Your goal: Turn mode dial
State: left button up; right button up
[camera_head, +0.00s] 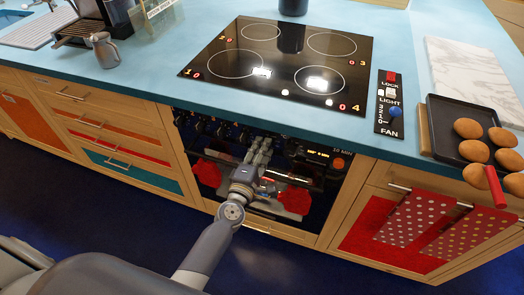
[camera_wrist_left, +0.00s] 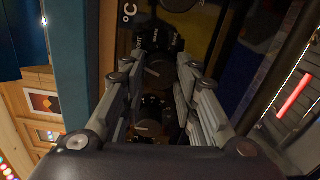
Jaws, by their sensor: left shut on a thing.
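The oven front (camera_head: 318,213) has a row of black dials (camera_head: 222,131) along its dark upper panel. My left gripper (camera_head: 263,147) reaches up to this panel, just right of the dials that show. In the left wrist view my left gripper's fingers (camera_wrist_left: 168,62) stand on both sides of a round black dial (camera_wrist_left: 158,73), and they are shut on it. A second black dial (camera_wrist_left: 150,128) lies nearer, between the finger links. My right gripper is not in view.
A black cooktop (camera_head: 290,62) is set in the blue counter (camera_head: 150,88) above the oven. A fan and light switch panel (camera_head: 390,103) is to its right. A tray (camera_head: 447,132) of brown rolls and red dotted towels (camera_head: 418,217) are at the right.

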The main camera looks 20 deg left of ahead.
pick_arm(q)
jog(key=n, duration=0.3)
jog(key=shift+f+b, duration=0.1)
jog(key=shift+b, duration=0.2)
jog(key=shift+n, duration=0.4)
jog(key=o, duration=1.1)
jog(key=s, duration=1.2)
jog(key=shift+a+r, duration=0.25)
jog(key=shift+a, duration=0.05)
